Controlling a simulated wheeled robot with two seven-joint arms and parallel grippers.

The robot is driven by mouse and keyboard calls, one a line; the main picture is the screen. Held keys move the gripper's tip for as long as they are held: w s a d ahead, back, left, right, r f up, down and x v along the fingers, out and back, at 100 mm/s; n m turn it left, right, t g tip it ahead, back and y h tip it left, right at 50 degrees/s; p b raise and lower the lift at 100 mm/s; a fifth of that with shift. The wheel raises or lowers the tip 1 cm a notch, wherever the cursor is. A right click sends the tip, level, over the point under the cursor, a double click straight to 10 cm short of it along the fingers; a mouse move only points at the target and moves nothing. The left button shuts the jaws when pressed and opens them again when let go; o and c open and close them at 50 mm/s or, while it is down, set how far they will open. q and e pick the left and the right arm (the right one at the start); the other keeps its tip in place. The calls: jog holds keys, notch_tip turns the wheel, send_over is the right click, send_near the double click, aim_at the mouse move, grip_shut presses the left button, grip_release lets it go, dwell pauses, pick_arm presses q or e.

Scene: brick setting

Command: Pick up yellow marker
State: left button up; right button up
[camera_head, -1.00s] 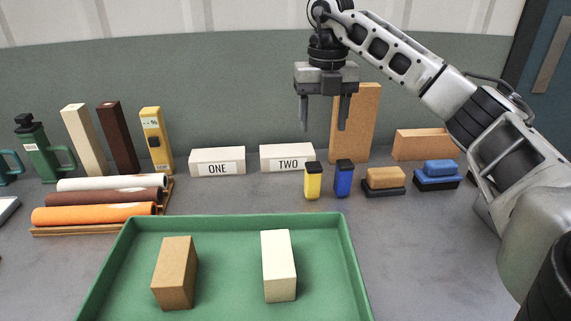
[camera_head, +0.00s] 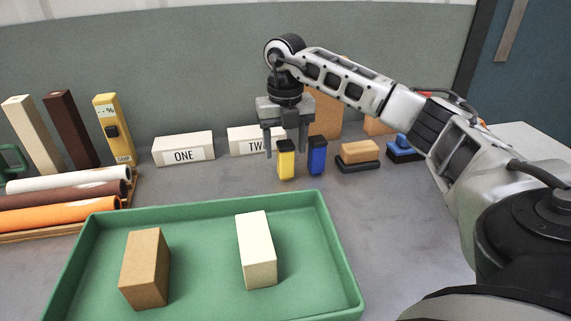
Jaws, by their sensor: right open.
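The yellow marker (camera_head: 286,163) is a short, upright yellow block with a black cap. It stands on the grey table behind the green tray, just left of the similar blue marker (camera_head: 317,157). My right gripper (camera_head: 285,150) points down with its fingers apart, at the top of the yellow marker. In the picture one finger is to the left of the cap and the other to its right, near the blue marker. The gripper is open and holds nothing. How deep the fingers sit relative to the marker is hard to tell. My left gripper is not in view.
The green tray (camera_head: 336,268) in front holds a brown block (camera_head: 146,270) and a cream block (camera_head: 257,250). Labelled white blocks ONE (camera_head: 183,149) and TWO (camera_head: 243,140) stand behind. A tan-topped sponge block (camera_head: 359,152) is to the right. Rolls lie at left.

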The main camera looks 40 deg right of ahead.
jog(key=shift+w+d+f, duration=0.1)
jog(key=shift+f, duration=1.45)
jog(key=c, duration=1.1)
jog(key=shift+o, duration=0.2)
jog(key=shift+r, duration=0.15)
jog(key=shift+r, duration=0.6)
jog(key=s+a+r+p, duration=0.1)
jog(key=s+a+r, duration=0.7)
jog(key=s+r, duration=0.3)
jog(key=shift+a+r, duration=0.25)
jog(key=shift+r, duration=0.05)
